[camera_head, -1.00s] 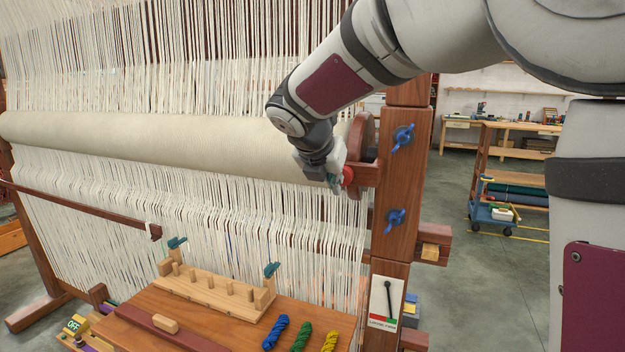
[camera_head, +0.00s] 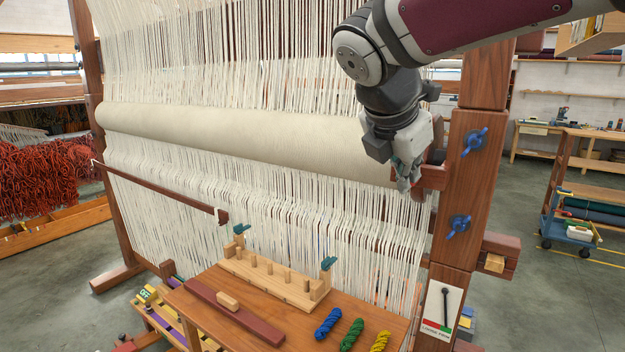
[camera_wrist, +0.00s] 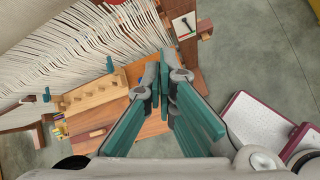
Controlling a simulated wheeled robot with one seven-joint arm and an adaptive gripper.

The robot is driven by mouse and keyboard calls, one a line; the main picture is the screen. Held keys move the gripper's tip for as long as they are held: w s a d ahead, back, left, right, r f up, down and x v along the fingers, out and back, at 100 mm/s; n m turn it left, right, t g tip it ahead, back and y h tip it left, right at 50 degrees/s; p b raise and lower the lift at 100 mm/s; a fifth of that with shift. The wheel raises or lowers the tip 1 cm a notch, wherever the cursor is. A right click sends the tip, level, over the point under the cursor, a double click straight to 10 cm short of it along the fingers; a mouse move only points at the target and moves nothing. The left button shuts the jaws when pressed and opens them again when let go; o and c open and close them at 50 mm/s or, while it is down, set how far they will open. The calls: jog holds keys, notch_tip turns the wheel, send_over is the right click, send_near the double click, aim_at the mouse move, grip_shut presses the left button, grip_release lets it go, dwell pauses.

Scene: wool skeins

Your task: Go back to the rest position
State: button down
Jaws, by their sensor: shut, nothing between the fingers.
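My gripper (camera_head: 407,178) is at the right end of the loom's cloth roll (camera_head: 230,132), in front of the right upright (camera_head: 470,150). It points downward. It is shut and holds nothing. In the wrist view its teal fingers (camera_wrist: 163,95) hang over the wooden bench top, with no object between them. Whether the fingertips touch the loom's frame cannot be told from the head view.
White warp threads (camera_head: 300,215) hang behind the bench (camera_head: 260,320). On it are a pegged rack (camera_head: 275,283) and blue (camera_head: 328,323), green (camera_head: 351,333) and yellow (camera_head: 380,342) skeins. Blue wing knobs (camera_head: 474,141) project from the upright.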

jog(key=s+f+m+y, duration=0.1)
jog(key=s+f+m, duration=0.2)
jog(key=s+m, duration=0.4)
jog(key=s+d+f+m+y, duration=0.1)
jog(key=s+f+m, duration=0.3)
jog(key=s+m, duration=0.4)
jog(key=s+f+m+y, duration=0.2)
jog(key=s+f+m, duration=0.2)
jog(key=s+m, duration=0.3)
jog(key=shift+s+d+m+g+y, duration=0.2)
jog(key=shift+d+m+g+y, duration=0.2)
jog(key=shift+m, duration=0.6)
dwell(0.6)
